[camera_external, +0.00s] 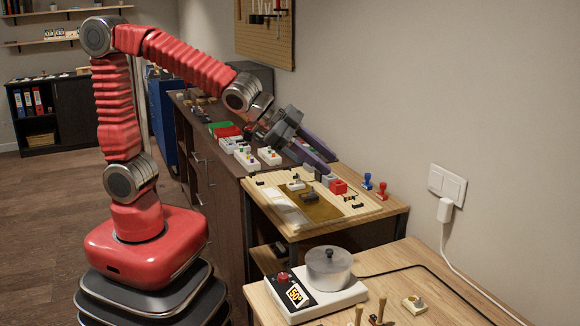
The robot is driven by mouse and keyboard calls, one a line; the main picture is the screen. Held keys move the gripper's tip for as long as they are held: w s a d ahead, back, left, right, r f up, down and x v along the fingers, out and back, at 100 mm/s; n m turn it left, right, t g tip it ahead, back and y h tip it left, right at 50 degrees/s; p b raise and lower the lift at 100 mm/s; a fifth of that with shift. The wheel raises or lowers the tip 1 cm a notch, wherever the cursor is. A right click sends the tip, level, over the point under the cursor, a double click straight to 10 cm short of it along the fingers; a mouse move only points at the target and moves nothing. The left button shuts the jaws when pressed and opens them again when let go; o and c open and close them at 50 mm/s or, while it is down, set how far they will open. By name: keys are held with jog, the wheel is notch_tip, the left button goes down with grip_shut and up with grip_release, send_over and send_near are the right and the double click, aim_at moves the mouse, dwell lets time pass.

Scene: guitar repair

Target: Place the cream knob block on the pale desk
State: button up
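A small cream block with a tan knob (413,304) sits on the near pale wooden desk (420,262), to the right of a hot plate. White blocks with coloured knobs, one at the left (246,158) and one at the right (269,156), stand on the dark cabinet top. A second pale wooden desk (384,210) stands between that cabinet and the near desk. My gripper (326,163) is in the air near the cabinet's right end, pointing down to the right. Its two long fingers look apart, with nothing visible between them.
The middle desk holds a brown mat (318,210), red and grey blocks (338,187) and red and blue stamps (367,181). A lidded pot (329,267) stands on the white hot plate (335,301). A white cable runs from the wall socket (446,185).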

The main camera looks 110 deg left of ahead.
jog(key=s+d+f+g+h, duration=0.1)
jog(key=s+d, duration=0.2)
jog(key=s, duration=0.5)
jog(key=s+d+f+g, duration=0.1)
jog(key=s+d, duration=0.2)
jog(key=s, duration=0.6)
jog(key=s+d+f+n+g+h, duration=0.1)
jog(key=s+d+g, duration=0.1)
jog(key=s, duration=0.7)
jog(key=shift+d+h, duration=0.3)
jog(key=shift+d, duration=0.45)
